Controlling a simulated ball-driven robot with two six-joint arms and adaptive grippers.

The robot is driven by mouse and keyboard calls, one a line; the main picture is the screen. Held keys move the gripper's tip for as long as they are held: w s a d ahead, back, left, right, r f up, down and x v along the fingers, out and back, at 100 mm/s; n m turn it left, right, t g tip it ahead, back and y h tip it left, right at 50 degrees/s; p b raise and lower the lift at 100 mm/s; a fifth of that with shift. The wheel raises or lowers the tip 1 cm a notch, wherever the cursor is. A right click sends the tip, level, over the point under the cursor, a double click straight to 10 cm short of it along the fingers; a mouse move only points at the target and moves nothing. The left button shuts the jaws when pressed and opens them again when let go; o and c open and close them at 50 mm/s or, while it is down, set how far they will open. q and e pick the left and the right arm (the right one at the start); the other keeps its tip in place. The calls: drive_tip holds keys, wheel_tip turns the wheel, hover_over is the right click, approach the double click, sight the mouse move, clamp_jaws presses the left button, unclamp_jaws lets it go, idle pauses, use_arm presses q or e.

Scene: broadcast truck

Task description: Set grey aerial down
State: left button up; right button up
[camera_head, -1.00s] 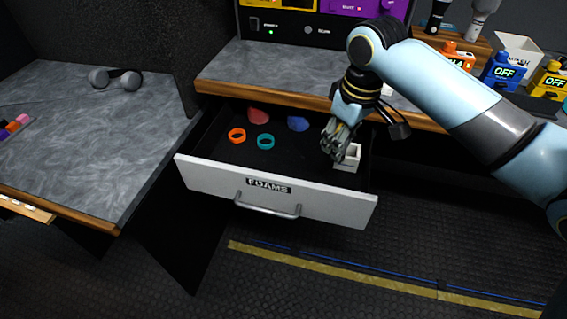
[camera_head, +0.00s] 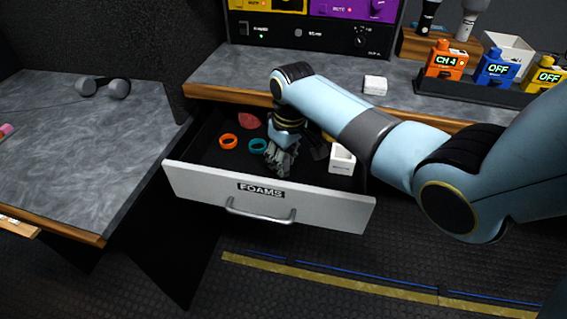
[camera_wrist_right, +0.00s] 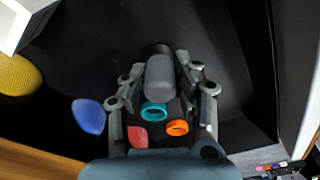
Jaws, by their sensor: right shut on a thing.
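My right gripper (camera_head: 282,160) is low over the middle of the open drawer. In the right wrist view it (camera_wrist_right: 161,88) is shut on a short grey cylinder, the grey aerial (camera_wrist_right: 160,78), with a darker end pointing away. The aerial is hidden by the fingers in the head view. The drawer (camera_head: 265,198), labelled FOAMS, has a dark floor beneath the gripper. Whether the aerial touches that floor I cannot tell. My left gripper is not in view.
The drawer holds an orange ring (camera_head: 229,141), a teal ring (camera_head: 258,146), a red foam (camera_head: 249,121), a blue foam (camera_wrist_right: 89,115), a yellow foam (camera_wrist_right: 18,75) and a white open box (camera_head: 341,160). Headphones (camera_head: 103,87) lie on the left counter.

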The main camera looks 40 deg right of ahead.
sight(288, 159)
drive_tip(key=shift+f, duration=0.4)
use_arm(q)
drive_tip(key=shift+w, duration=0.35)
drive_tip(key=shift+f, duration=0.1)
use_arm(e)
drive_tip(key=shift+f, duration=0.1)
drive_tip(key=o, duration=0.9)
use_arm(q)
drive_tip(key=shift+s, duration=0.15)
use_arm(e)
drive_tip(key=shift+o, duration=0.2)
drive_tip(key=r, duration=0.4)
drive_tip(key=s+r+p, duration=0.1)
drive_tip(key=r, duration=0.3)
drive_tip(key=r+p, duration=0.1)
drive_tip(key=r, duration=0.3)
drive_tip(key=shift+s+d+r, duration=0.1)
drive_tip(key=shift+s, duration=0.1)
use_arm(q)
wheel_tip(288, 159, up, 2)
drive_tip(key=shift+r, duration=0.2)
